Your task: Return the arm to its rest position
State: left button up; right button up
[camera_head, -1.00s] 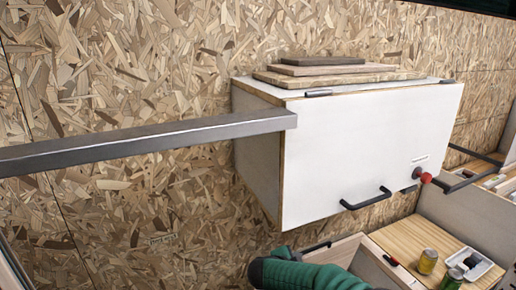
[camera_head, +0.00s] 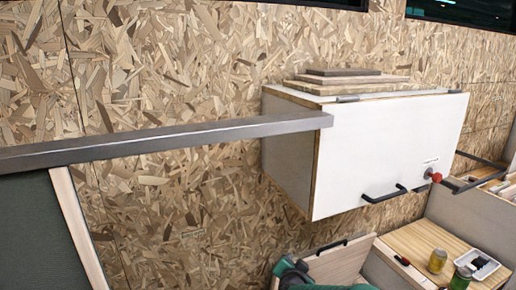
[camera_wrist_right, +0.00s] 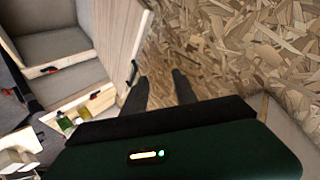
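My right arm's green casing (camera_head: 300,277) shows at the bottom edge of the head view, below the white wall cabinet (camera_head: 385,145). Its fingertips cannot be made out there. In the right wrist view my right gripper (camera_wrist_right: 160,85) has two dark fingers apart, with only the chipboard wall showing between them. A light wooden panel (camera_wrist_right: 116,35) with a dark handle (camera_wrist_right: 132,72) is close to the left finger; I cannot tell whether they touch. The same panel (camera_head: 340,264) and handle (camera_head: 331,246) show in the head view. My left gripper is out of view.
A grey metal bar (camera_head: 170,142) runs from the left to the cabinet. Thin boards (camera_head: 350,82) lie on the cabinet.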

jog(key=s+d+f+n+g, duration=0.2)
jog(key=s+f+n+g, duration=0.1)
jog(key=s, duration=0.8)
jog(key=s+d+f+n+g+y, duration=0.1)
jog(key=s+d+f+n+g, duration=0.2)
jog(key=s, duration=0.9)
jog(key=s+d+f+n+g+y, duration=0.1)
jog(key=s+d+f+n+g, duration=0.2)
jog(key=s, duration=0.8)
jog(key=shift+s+f+g, duration=0.15)
jog(key=shift+s+g, duration=0.15)
jog(key=shift+d, duration=0.25)
jog(key=shift+a, duration=0.1)
jog(key=shift+o, duration=0.3)
jog(key=shift+f, duration=0.1)
